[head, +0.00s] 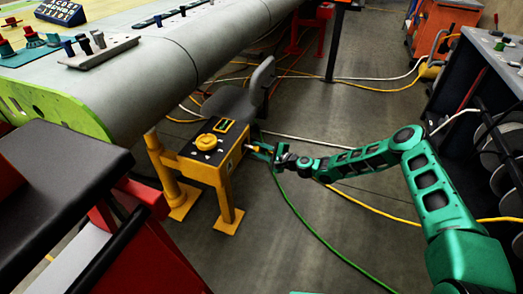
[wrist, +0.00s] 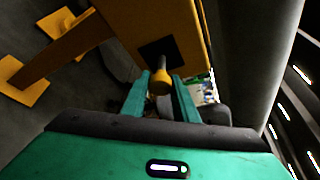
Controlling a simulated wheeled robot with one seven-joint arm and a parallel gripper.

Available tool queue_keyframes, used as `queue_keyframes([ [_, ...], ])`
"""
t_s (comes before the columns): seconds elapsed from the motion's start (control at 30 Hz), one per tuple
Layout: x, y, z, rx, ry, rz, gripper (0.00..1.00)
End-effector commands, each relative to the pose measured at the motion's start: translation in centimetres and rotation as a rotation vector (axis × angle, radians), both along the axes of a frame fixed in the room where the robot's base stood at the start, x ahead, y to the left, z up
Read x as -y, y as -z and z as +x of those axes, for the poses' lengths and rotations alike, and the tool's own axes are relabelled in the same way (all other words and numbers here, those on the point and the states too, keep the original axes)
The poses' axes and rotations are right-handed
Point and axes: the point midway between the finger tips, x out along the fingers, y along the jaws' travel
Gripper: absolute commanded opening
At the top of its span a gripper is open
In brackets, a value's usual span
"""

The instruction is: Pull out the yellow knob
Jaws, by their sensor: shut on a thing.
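The yellow knob (wrist: 161,78) sticks out on a short shaft from a dark square plate (wrist: 156,52) on the side of the yellow stand. In the wrist view it sits between the two teal fingers of my gripper (wrist: 160,95), which is shut on it. In the head view my gripper (head: 262,152) is at the right side of the yellow stand (head: 222,180), and the knob there is mostly hidden by the fingers. A larger round yellow dial (head: 206,142) sits on the stand's dark top panel.
A dark chair (head: 237,100) stands just behind the stand. A green cable (head: 310,229) and yellow cables (head: 375,211) cross the floor. A dark rack (head: 490,110) stands at the right. Floor in front of the stand is open.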

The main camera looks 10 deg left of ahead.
Motion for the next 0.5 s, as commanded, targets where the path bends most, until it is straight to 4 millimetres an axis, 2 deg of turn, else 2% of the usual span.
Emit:
queue_keyframes([
  [0.07, 0.30, 0.49, -0.17, -0.005, 0.000, -0.006, 0.00],
  [0.1, 0.28, 0.51, -0.16, -0.006, -0.001, -0.007, 0.29],
  [0.17, 0.25, 0.50, -0.15, -0.005, 0.000, -0.006, 0.43],
  [0.5, -0.09, 0.25, -0.26, -0.003, -0.003, -0.004, 0.45],
])
